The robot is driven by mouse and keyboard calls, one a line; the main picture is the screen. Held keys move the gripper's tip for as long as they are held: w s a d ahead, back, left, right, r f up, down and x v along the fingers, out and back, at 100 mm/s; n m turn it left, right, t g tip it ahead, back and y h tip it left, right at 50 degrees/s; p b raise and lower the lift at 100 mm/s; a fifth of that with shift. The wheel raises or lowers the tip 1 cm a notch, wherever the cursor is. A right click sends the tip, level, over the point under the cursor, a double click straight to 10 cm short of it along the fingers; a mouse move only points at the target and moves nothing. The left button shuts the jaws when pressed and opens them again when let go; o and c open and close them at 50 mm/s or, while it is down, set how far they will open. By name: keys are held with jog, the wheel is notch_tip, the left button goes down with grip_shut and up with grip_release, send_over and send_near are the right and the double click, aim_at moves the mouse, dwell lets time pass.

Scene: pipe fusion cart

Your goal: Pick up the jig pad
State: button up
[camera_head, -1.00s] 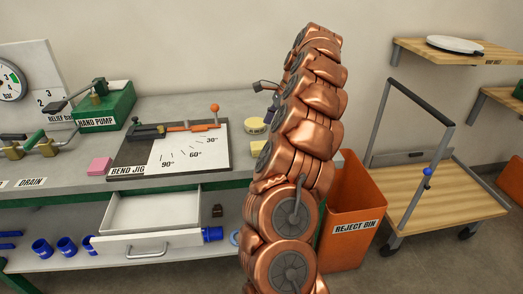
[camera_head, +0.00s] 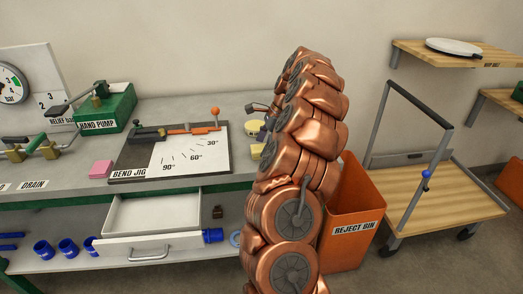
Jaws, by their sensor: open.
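A small pink block (camera_head: 100,169), which looks like the jig pad, lies flat on the grey bench just left of the bend jig board (camera_head: 190,150). No label on it shows. My gripper (camera_head: 262,107) shows only in part, as dark finger pieces at the left edge of my copper arm, above the back of the bench. The arm hides the rest of it. It is open, with nothing seen in it, and is well to the right of the pink block, beyond the jig board.
Yellowish round pieces (camera_head: 256,125) sit on the bench beside my arm. A green hand pump (camera_head: 107,108) stands behind the pink block. An open drawer (camera_head: 150,245) juts out below the jig. An orange reject bin (camera_head: 355,205) stands right of the bench.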

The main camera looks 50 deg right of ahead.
jog(key=shift+x, duration=0.75)
jog(key=shift+c, duration=0.2)
jog(key=c, duration=1.3)
jog(key=shift+r, duration=0.1)
jog(key=shift+r+b, duration=0.45)
jog(key=shift+r, duration=1.25)
jog(key=s+a+r+b, duration=0.1)
jog(key=s+a+b, duration=0.2)
jog(key=s+a, duration=0.7)
jog(key=shift+a+r, duration=0.2)
jog(key=shift+a, duration=1.1)
